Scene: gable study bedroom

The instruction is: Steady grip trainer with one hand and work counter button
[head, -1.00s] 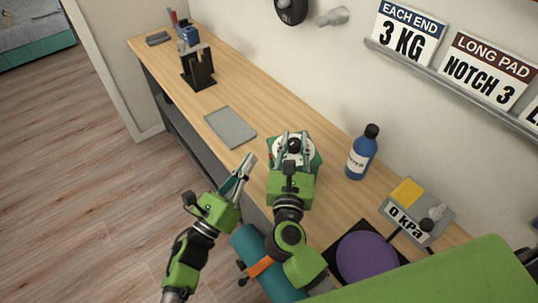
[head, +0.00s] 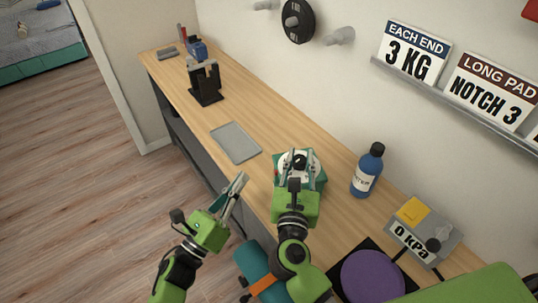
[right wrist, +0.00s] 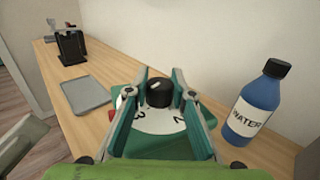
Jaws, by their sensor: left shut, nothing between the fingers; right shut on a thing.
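A black stand with grey upright parts (head: 206,85), which looks like the grip trainer, stands near the far end of the bench; it also shows in the right wrist view (right wrist: 71,46). A blue object (head: 197,48) is just behind it. I cannot make out a counter button. My right gripper (head: 298,157) is far from the stand, shut on the black knob (right wrist: 159,92) of a green device with a white numbered dial (right wrist: 155,122). My left gripper (head: 239,180) is shut and empty, over the bench's front edge, left of the green device.
A grey tray (head: 235,143) lies flat between the stand and the green device. A blue water bottle (head: 367,170) stands right of the device. A gauge box reading 0 kPa (head: 424,229) and a purple disc (head: 371,277) are nearer. Bare bench lies behind the tray.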

